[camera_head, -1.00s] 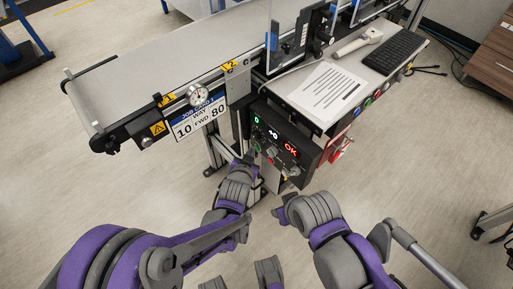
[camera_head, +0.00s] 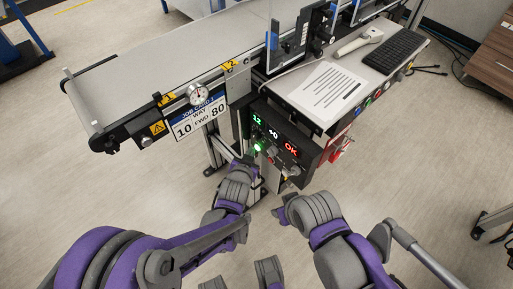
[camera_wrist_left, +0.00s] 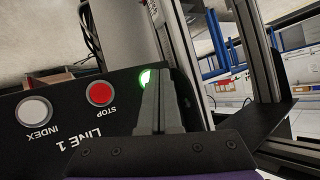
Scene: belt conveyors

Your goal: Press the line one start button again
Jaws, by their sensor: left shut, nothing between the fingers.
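The line 1 control box (camera_head: 310,155) hangs under the worktop, with a green 12, a +0 and a red OK on its displays. Its green button (camera_head: 257,147), glowing brightly, also shows in the left wrist view (camera_wrist_left: 145,77), partly hidden behind my fingers. Beside it there are a red STOP button (camera_wrist_left: 99,93) and a white INDEX button (camera_wrist_left: 34,112), under the label LINE 1. My left gripper (camera_head: 249,159) is shut and empty, its tips (camera_wrist_left: 159,80) at the green button; I cannot tell whether they touch. My right arm is folded at lower right; its jaws are unclear.
The belt conveyor (camera_head: 150,65) runs above and left of the box, with a gauge (camera_head: 197,94) and a job card (camera_head: 200,118) on its side. A worktop at right holds a paper sheet (camera_head: 328,93), a scanner (camera_head: 358,42) and a keyboard (camera_head: 393,55). Open floor lies below.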

